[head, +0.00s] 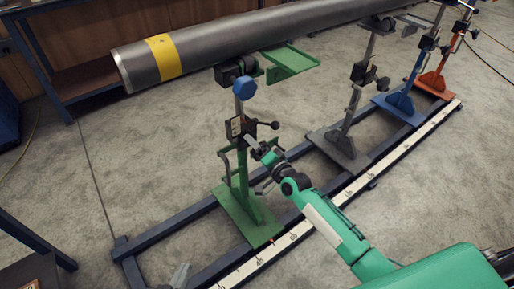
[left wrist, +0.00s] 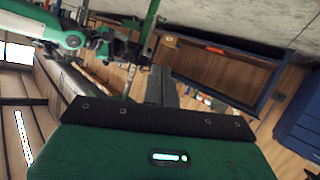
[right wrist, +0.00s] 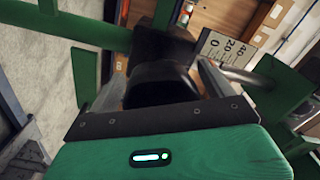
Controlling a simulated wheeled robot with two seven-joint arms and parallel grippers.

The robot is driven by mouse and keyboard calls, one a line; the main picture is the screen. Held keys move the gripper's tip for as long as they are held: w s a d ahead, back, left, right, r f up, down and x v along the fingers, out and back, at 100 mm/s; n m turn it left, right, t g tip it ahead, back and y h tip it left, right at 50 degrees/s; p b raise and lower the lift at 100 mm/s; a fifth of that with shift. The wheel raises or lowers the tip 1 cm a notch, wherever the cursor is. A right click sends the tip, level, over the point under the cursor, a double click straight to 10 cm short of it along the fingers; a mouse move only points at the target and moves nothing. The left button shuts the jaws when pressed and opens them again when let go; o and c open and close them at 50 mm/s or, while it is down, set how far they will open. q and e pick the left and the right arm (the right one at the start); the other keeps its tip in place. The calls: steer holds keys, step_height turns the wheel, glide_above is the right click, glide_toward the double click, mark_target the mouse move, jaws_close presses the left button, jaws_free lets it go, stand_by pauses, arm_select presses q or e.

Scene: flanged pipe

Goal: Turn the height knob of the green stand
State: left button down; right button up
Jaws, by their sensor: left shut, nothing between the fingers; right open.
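The green stand (head: 240,190) stands upright on the floor rails under the near end of the pipe. Its dark clamp block (head: 238,128) carries a black lever to the right. In the right wrist view, a black knob (right wrist: 160,82) lies between the fingers of my right gripper (right wrist: 163,70), which is open around it; I cannot tell whether they touch. In the head view my right gripper (head: 252,144) is at the stand's post, just below the clamp block. My left gripper (head: 180,275) is low at the bottom edge, shut and empty; its closed fingers (left wrist: 161,85) show in the left wrist view.
A steel pipe (head: 220,42) with a yellow band rests above the stand. Grey (head: 340,140), blue (head: 405,95) and orange (head: 435,80) stands line the rails to the right.

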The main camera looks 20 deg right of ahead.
arm_select(q)
steer(key=a+g, duration=0.1)
steer(key=a+g+y+p, duration=0.1)
steer(key=a+p, duration=0.1)
steer(key=shift+s+a+f+g, duration=0.1)
steer(key=shift+s+f+g, duration=0.2)
steer(key=shift+f+g, duration=0.1)
arm_select(e)
steer(key=v, duration=1.3)
steer(key=shift+s, duration=0.4)
steer(key=shift+d+r, duration=0.1)
steer(key=shift+d, duration=0.1)
